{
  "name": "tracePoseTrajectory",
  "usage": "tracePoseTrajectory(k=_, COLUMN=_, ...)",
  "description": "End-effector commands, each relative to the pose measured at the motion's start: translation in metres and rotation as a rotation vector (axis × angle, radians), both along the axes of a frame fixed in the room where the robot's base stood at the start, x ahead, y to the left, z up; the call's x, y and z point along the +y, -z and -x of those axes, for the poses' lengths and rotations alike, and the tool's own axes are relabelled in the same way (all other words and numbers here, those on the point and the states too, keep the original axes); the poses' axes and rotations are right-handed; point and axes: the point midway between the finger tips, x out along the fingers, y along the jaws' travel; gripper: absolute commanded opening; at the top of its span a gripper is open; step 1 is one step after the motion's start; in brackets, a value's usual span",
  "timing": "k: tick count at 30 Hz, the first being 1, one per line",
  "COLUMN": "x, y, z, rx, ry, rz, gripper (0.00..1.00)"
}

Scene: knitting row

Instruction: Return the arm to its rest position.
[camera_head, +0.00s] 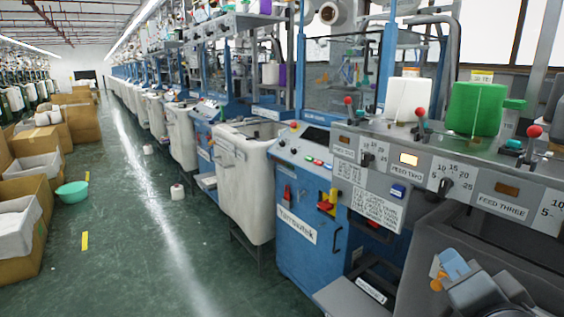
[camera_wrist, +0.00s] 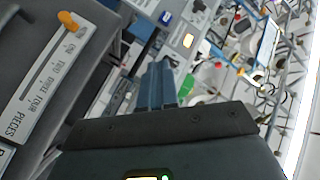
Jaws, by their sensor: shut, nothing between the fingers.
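My gripper (camera_wrist: 158,85) shows in the wrist view as two blue-grey fingers lying together, pointing up from the dark wrist housing. The fingers are shut with nothing between them. Beyond the fingertips the wrist view shows part of a machine at a slant. Left of the gripper is a grey panel with a slider scale (camera_wrist: 45,80) lettered PIECES, and an orange knob (camera_wrist: 68,20) at its upper end. No contact between the fingers and anything else shows. In the head view, the blue and grey parts at the lower right are cut off, and I cannot tell the fingertips there.
The feed panel (camera_head: 430,175) carries red-topped levers, a white cone (camera_head: 408,99) and a green cone (camera_head: 474,108). A blue machine (camera_head: 310,225) and a white bin (camera_head: 245,180) stand left of it. The green-floored aisle is mostly open, with a bowl (camera_head: 71,195) beside cardboard boxes.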

Motion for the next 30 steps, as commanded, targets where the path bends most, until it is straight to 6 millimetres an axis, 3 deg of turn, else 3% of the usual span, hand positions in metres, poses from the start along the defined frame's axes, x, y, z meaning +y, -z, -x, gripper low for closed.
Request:
tracePoseTrajectory(k=1, x=-0.001, y=0.019, z=0.015, rx=0.023, ry=-0.017, rz=0.051, gripper=0.00)
tracePoseTrajectory(k=6, x=0.002, y=0.062, z=0.063, rx=0.067, ry=-0.087, rz=0.215, gripper=0.00)
tracePoseTrajectory(k=15, x=0.011, y=0.115, z=0.161, rx=0.127, ry=-0.199, rz=0.449, gripper=0.00)
tracePoseTrajectory(k=22, x=0.021, y=0.134, z=0.242, rx=0.164, ry=-0.266, rz=0.591, gripper=0.00)
tracePoseTrajectory(k=30, x=0.032, y=0.130, z=0.328, rx=0.201, ry=-0.307, rz=0.724, gripper=0.00)
